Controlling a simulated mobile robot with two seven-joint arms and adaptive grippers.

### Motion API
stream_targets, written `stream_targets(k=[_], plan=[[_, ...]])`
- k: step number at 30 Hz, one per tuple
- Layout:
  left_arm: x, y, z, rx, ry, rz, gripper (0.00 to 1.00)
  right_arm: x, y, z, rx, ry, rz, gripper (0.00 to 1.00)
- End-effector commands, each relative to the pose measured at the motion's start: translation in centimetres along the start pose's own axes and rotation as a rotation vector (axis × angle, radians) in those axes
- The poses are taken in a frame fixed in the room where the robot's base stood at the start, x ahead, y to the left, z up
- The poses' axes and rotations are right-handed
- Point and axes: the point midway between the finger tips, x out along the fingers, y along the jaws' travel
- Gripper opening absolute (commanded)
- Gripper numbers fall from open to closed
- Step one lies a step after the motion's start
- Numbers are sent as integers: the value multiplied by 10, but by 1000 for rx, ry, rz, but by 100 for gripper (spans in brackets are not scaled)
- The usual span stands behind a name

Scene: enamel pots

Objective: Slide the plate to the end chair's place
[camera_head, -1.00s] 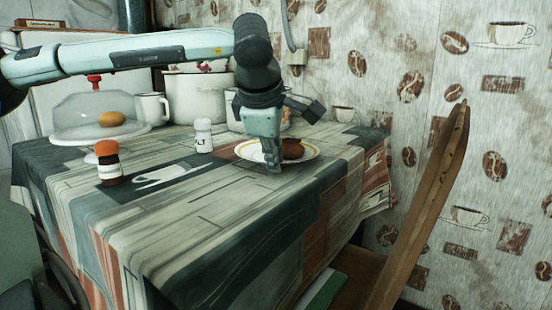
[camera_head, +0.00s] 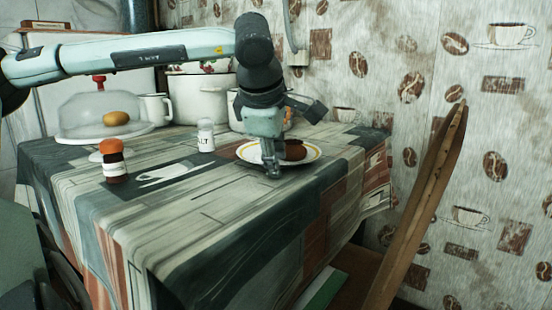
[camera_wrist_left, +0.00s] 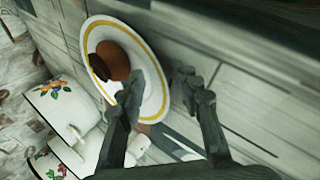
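The white plate with a yellow band (camera_head: 309,156) lies on the table near its right edge, with a brown round item (camera_head: 295,150) on it. The plate (camera_wrist_left: 98,30) and the brown item (camera_wrist_left: 112,60) also show in the left wrist view. My left gripper (camera_head: 271,174) points down at the plate's near rim. In the wrist view, its fingers (camera_wrist_left: 160,82) are apart, one over the plate and one outside the rim, with the rim between them. I cannot tell whether they touch it. The end chair (camera_head: 425,205) stands at the right. My right gripper is not in view.
A salt shaker (camera_head: 206,136), an orange-topped jar (camera_head: 113,162) and a domed dish (camera_head: 95,118) stand left of the plate. A mug (camera_head: 155,109) and white pots (camera_head: 200,98) stand behind. The tablecloth (camera_head: 225,205) in front of the plate is clear.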

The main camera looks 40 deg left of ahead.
Motion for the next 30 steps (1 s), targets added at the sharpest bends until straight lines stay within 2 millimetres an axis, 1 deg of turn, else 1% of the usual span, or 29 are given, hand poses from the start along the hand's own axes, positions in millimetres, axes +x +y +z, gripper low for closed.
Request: stream_targets(k=[2, 5, 12, 15, 18, 23, 30], plan=[[-7, 1, 0, 1, -1, 3, 35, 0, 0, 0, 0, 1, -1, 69], [-23, 2, 0, 1, -1, 6, 35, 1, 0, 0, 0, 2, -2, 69], [-75, 2, 0, 0, 0, 7, 35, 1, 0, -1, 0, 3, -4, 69], [-93, 1, 0, 0, 1, 6, 35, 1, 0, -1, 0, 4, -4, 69], [-107, 1, 0, 0, 0, 3, 35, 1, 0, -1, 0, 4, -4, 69], [-118, 0, 0, 0, 0, 1, 35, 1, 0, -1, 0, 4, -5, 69], [-119, 0, 0, 0, 0, 0, 35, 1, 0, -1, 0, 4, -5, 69]])
